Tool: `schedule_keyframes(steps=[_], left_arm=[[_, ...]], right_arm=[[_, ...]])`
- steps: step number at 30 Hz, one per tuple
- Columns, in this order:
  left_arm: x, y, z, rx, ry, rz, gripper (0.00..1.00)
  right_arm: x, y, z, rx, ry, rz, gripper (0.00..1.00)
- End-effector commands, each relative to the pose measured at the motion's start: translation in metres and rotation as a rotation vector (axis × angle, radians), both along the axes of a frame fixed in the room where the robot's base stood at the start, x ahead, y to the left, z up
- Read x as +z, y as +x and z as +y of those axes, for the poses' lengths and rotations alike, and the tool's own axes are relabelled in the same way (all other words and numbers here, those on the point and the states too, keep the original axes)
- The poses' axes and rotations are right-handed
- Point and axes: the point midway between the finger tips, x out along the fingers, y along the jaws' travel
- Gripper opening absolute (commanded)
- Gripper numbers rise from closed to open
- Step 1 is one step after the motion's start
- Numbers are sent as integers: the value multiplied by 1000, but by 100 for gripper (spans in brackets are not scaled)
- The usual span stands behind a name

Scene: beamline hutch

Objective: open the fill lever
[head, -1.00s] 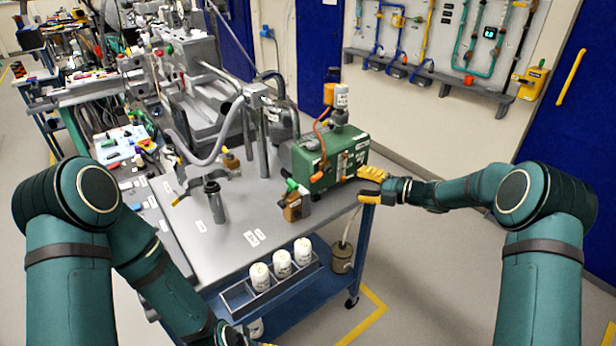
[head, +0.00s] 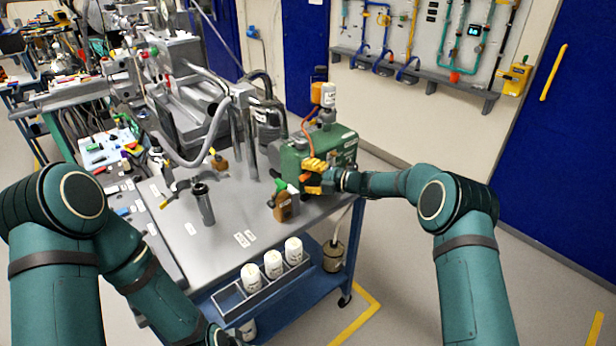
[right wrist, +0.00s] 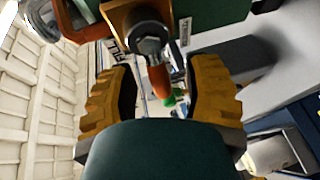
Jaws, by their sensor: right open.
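The green pump box (head: 338,152) stands at the right end of the metal cart top. My right gripper (head: 312,176), with yellow fingers, is in front of its near side, open. In the right wrist view, a metal bolt on an orange-brown block (right wrist: 148,36) and an orange-red lever-like piece (right wrist: 158,80) show between the spread fingers (right wrist: 160,92); I see no grip on them. A brown block (head: 284,209) with a green handle (head: 281,185) stands on the cart left of this gripper. I cannot tell for certain which piece is the fill lever. My left gripper's fingers are out of view.
A grey cylinder (head: 203,204) and metal posts with hoses stand on the cart top.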

Motion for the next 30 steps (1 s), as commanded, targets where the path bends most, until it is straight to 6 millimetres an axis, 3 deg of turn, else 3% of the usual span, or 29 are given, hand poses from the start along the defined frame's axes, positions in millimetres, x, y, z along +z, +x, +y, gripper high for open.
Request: schedule_keyframes(steps=[9,13,14,30], left_arm=[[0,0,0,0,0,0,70],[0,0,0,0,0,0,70],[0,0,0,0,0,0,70],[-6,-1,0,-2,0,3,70]], right_arm=[[-1,1,2,0,1,1,48],[0,1,1,0,1,1,2],[0,1,1,0,1,1,0],[-2,1,9,1,-24,-18,0]])
